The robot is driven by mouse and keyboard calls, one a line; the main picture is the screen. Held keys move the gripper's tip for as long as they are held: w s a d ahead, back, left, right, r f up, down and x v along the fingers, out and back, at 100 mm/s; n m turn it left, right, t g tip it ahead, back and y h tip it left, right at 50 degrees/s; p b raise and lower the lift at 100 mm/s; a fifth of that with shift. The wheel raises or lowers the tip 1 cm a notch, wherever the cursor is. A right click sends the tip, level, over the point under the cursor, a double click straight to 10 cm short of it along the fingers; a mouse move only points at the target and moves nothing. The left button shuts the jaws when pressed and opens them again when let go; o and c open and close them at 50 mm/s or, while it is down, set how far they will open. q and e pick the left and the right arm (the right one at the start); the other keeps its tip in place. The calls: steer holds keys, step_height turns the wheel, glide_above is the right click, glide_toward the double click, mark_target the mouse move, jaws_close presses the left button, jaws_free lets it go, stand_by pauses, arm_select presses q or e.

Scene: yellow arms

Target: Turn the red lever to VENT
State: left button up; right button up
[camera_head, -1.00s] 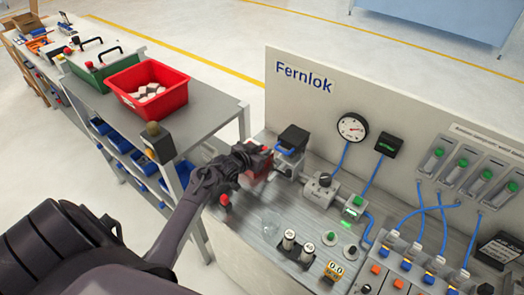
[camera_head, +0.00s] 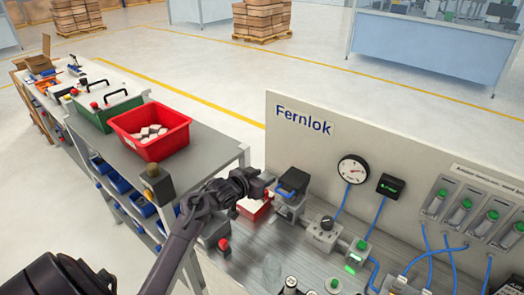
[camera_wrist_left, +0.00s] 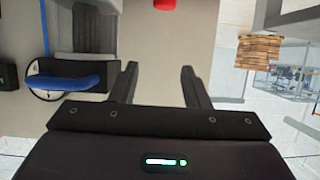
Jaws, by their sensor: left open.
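My left gripper (camera_head: 268,183) reaches in from the left, beside the dark valve unit with a blue handle (camera_head: 292,182) at the left end of the Fernlok panel. In the left wrist view its two fingers (camera_wrist_left: 160,82) stand apart with nothing between them. The blue handle (camera_wrist_left: 70,82) lies left of the fingers there. A red part (camera_wrist_left: 165,3) shows at the top edge, cut off; I cannot tell if it is the lever. In the head view a red block (camera_head: 252,209) sits just under the gripper. No VENT marking is readable. My right gripper is not in view.
The panel (camera_head: 400,155) carries a gauge (camera_head: 353,169) and blue hoses. A red knob (camera_head: 223,245) stands at the bench's left. A side table with a red bin (camera_head: 150,130) is to the left. Open floor lies behind.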

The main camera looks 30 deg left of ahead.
arm_select(q)
step_height(320, 180, up, 13)
steer(key=shift+b, duration=0.45)
steer(key=shift+f, duration=0.1)
